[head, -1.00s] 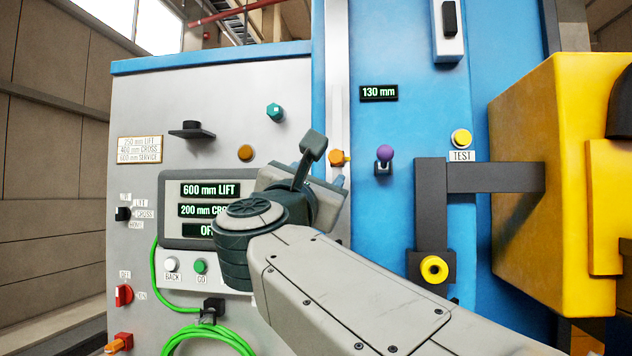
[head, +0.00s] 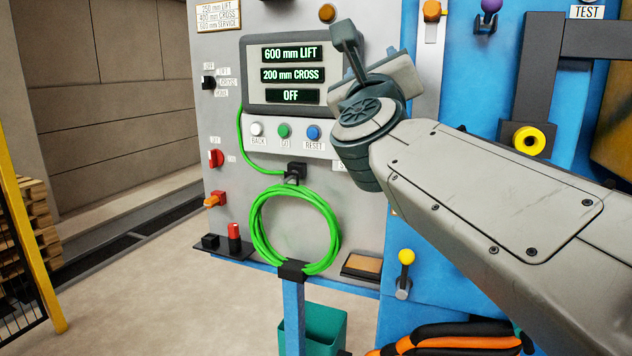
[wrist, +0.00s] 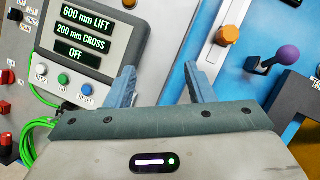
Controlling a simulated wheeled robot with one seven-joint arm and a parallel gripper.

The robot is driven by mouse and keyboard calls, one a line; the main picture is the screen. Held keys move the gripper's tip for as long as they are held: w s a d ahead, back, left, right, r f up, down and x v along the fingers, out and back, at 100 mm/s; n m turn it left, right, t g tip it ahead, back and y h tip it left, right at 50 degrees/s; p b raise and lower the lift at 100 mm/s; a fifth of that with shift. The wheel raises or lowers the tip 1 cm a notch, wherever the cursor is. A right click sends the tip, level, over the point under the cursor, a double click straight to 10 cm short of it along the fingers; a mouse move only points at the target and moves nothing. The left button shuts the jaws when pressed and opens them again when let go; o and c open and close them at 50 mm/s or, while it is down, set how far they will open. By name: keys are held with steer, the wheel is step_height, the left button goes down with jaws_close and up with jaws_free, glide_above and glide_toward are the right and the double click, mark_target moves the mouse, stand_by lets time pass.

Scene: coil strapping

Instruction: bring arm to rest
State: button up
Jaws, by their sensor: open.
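My gripper (wrist: 162,88) shows in the wrist view with its two blue-grey fingers apart and nothing between them. It is in front of the machine's grey panel, to the right of the display screen (wrist: 80,33). In the head view my arm reaches in from the lower right, and the wrist covers the right edge of the display (head: 292,75). The display reads 600 mm LIFT, 200 mm CROSS and OFF.
White, green and blue buttons (head: 284,131) sit below the display. A purple-knobbed lever (wrist: 286,54) and an orange knob (wrist: 228,35) are right of the gripper. Open floor (head: 150,290) lies at left.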

steer(key=s+a+f+n+g+y, duration=0.1)
steer(key=s+f+n+g+y, duration=0.3)
steer(key=f+n, duration=0.8)
steer(key=w+a+f+n+g+y, duration=0.15)
steer(key=f+n+g, duration=0.35)
steer(key=f+n, duration=0.7)
steer(key=s+d+f+n+g+h, duration=0.1)
steer(key=s+d+f+n+g, duration=0.3)
steer(key=s+f, duration=0.5)
steer(key=s+d+f+n+g+h, duration=0.1)
steer(key=s+d+f+n+g, duration=0.3)
steer(key=f, duration=0.9)
steer(key=s+g, duration=0.2)
steer(key=s, duration=0.2)
steer(key=shift+s+d+f, duration=0.35)
steer(key=shift+s+f, duration=0.05)
